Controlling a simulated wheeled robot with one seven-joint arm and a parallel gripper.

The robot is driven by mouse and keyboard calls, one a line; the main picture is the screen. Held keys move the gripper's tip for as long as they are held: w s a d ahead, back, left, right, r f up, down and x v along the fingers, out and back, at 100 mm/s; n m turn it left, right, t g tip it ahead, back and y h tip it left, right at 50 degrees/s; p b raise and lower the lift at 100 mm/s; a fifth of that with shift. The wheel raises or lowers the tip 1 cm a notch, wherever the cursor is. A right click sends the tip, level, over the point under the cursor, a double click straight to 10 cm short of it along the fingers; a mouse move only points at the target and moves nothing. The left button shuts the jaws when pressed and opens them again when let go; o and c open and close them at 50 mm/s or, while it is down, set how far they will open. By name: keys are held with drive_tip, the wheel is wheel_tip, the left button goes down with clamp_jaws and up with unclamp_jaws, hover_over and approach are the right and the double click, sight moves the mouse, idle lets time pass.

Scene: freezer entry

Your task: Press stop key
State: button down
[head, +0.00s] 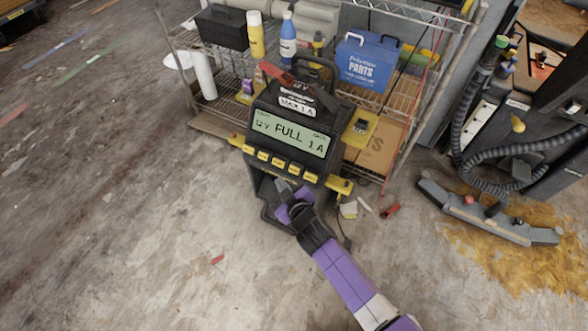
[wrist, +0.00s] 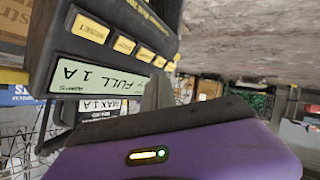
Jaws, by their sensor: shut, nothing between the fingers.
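A dark charger unit (head: 262,111) stands in front of a wire shelf. Its lit display (head: 290,133) reads "12V FULL 1A". Below the display runs a row of several yellow keys (head: 279,162); their labels are too small to read surely, so I cannot tell which is stop. In the wrist view the keys (wrist: 124,45) and display (wrist: 90,75) appear turned over, on the left. My gripper (head: 283,188) is shut and empty, just below the key row in the head view. In the wrist view its fingertips (wrist: 158,88) are near the right-hand end keys; contact cannot be told.
The wire shelf (head: 222,110) behind holds a blue parts box (head: 366,62), bottles and a black box (head: 222,28). A floor-cleaning head (head: 487,211) with a grey hose lies at the right on a brown stain. The floor (head: 120,200) at left is mostly clear.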

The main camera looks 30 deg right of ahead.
sight(294, 169)
drive_tip(key=w+d+f+b, duration=0.2)
drive_tip(key=w+d+f, duration=0.1)
drive_tip(key=d, duration=0.1)
drive_tip(key=shift+w+d+f, duration=0.3)
drive_tip(key=shift+d+f, duration=0.05)
drive_tip(key=shift+d, duration=0.05)
drive_tip(key=shift+w+d+f+b, duration=0.45)
drive_tip(key=shift+d+b, duration=0.2)
drive_tip(key=shift+b, duration=1.1)
idle(2.7)
drive_tip(key=shift+r, duration=0.1)
idle(0.3)
drive_tip(key=s+a+p, duration=0.1)
drive_tip(key=p, duration=0.1)
drive_tip(key=shift+a+r+p, duration=0.1)
drive_tip(key=shift+r+p, duration=0.3)
